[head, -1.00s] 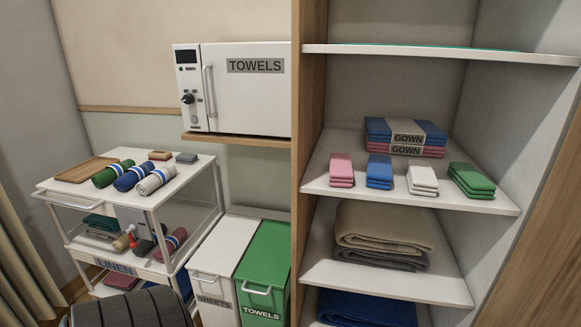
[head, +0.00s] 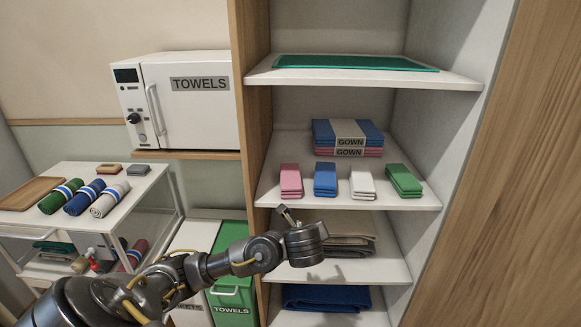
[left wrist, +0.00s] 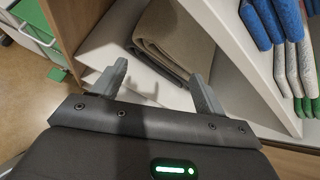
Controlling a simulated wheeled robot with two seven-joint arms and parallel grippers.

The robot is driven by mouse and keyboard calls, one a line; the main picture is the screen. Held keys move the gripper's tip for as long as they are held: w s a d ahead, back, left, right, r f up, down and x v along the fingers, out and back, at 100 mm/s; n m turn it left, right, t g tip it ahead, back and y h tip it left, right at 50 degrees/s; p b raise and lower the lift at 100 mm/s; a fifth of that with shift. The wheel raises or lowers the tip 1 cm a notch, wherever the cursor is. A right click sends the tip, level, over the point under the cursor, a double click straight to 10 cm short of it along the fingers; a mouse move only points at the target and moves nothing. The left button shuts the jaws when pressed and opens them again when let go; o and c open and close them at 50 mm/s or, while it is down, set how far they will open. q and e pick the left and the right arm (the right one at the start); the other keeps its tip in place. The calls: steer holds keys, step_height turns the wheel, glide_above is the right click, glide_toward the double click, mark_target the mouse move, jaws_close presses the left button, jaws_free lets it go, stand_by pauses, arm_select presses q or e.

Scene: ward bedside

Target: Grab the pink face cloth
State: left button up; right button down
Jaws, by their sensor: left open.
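The pink face cloth (head: 291,181) is a folded stack at the left end of the middle shelf (head: 335,199) of the open cabinet. Blue (head: 325,179), white (head: 362,183) and green (head: 403,181) folded cloths stand in a row to its right. My left gripper (head: 288,215) is in front of the cabinet, just below the pink cloth and apart from it. In the left wrist view its fingers (left wrist: 158,78) are spread and empty, with folded beige blankets beyond them. I cannot make out the pink cloth in that view. My right gripper is out of view.
Gowns (head: 348,138) lie behind the cloths. A shelf with a green item (head: 350,63) is above, and beige blankets (head: 345,244) are below. The cabinet's wooden side (head: 252,120) borders the shelf on the left. A trolley (head: 150,190) with rolled towels stands at the left.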

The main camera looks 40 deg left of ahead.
mark_target(291, 184)
arm_select(q)
steer(key=a+r+m+y, duration=0.1)
steer(key=r, duration=0.2)
steer(key=a+r+m+t+y+b, duration=0.1)
steer(key=a+r, duration=0.1)
steer(key=r, duration=0.2)
steer(key=a+r+m+y+b, duration=0.1)
steer(key=a+r+m, duration=0.1)
steer(key=r, duration=0.2)
steer(key=shift+s+a+r, duration=0.15)
steer(key=shift+w+a, duration=0.8)
steer(key=shift+w, duration=0.15)
steer(key=shift+p+x, duration=0.55)
steer(key=shift+x, duration=2.6)
steer(key=shift+w+d+r, duration=0.1)
steer(key=shift+d, duration=0.05)
steer(key=c, duration=0.6)
steer(key=shift+c, duration=0.7)
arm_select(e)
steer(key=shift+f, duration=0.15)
